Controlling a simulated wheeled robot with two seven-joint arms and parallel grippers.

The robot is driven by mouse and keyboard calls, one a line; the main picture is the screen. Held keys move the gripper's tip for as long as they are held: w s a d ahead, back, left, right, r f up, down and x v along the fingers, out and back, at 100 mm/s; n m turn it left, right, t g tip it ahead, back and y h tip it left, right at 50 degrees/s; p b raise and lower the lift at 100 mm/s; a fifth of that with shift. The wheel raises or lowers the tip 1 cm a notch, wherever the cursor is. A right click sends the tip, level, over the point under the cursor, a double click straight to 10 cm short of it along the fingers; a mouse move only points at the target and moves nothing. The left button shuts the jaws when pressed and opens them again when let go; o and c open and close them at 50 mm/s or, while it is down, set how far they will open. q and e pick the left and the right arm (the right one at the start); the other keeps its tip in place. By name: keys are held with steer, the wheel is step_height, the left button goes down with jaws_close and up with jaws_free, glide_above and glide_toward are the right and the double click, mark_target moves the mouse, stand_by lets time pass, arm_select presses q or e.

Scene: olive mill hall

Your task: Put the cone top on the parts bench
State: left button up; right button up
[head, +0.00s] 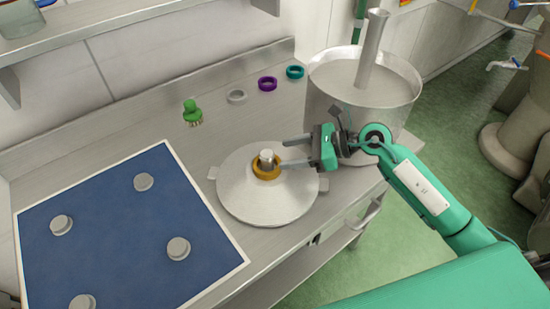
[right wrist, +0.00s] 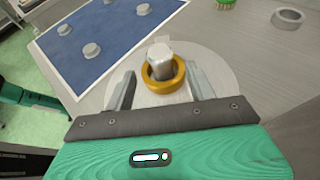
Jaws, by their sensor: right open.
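The cone top (head: 250,205) appears to be the wide, pale grey round piece with side tabs and a short knob (head: 266,156) at its middle. It sits on the steel bench (head: 205,160). An orange ring (head: 260,175) lies around the knob. My right gripper (head: 287,157) is open and empty at the right of the knob. In the right wrist view its fingers (right wrist: 161,84) stand on either side of the orange ring (right wrist: 170,88), apart from it. Part of the cone top is hidden behind the gripper in that view. My left gripper is not in view.
A blue mat (head: 110,225) with several grey discs lies at left. A steel drum (head: 345,105) with an upright tube stands at right. Bare bench lies between mat and rings.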

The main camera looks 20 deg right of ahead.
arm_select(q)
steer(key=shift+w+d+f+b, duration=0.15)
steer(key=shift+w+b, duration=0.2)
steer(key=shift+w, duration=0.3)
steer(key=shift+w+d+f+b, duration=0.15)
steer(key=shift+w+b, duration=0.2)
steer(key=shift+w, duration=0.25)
arm_select(e)
steer(key=shift+v, duration=2.7)
